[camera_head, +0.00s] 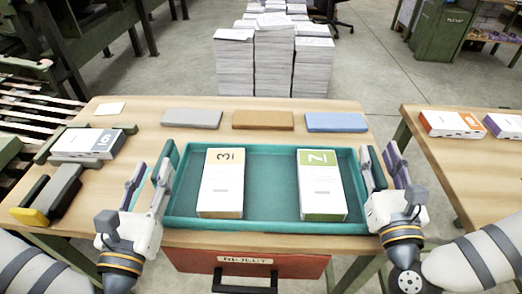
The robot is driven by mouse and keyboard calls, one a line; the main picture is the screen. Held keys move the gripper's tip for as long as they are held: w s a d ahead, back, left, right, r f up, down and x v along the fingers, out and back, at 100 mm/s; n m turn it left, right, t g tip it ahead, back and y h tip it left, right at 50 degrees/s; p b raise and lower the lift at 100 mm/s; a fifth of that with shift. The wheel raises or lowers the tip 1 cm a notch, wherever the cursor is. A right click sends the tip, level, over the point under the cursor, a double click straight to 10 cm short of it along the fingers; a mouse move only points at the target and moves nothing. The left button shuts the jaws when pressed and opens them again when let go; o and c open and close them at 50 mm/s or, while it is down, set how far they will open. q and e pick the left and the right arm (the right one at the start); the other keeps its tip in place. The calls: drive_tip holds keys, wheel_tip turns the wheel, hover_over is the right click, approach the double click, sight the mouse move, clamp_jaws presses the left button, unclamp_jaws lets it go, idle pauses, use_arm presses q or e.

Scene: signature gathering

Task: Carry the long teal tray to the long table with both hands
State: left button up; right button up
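The long teal tray (270,226) lies on the near part of a wooden table in the head view. It holds two white paper blocks side by side. I cannot tell whether either finger touches the tray.
Grey (192,118), brown (263,120) and blue (336,122) slabs lie behind the tray. A block marked 5 (86,143) and a yellow-ended tool (48,195) are at left. Another table (470,172) stands right across a gap. A red drawer (245,263) is below the front edge. Paper stacks (273,60) stand behind.

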use_arm(q)
drive_tip(key=s, duration=0.6)
drive_tip(key=shift+s+f, duration=0.35)
drive_tip(key=shift+s+a, duration=0.1)
use_arm(e)
drive_tip(key=shift+s, duration=0.3)
drive_tip(key=s, duration=0.3)
drive_tip(key=s+f, duration=0.1)
drive_tip(key=s, duration=0.7)
drive_tip(key=shift+s+a+f, duration=0.1)
drive_tip(key=shift+s+f, duration=0.05)
drive_tip(key=shift+s, duration=0.05)
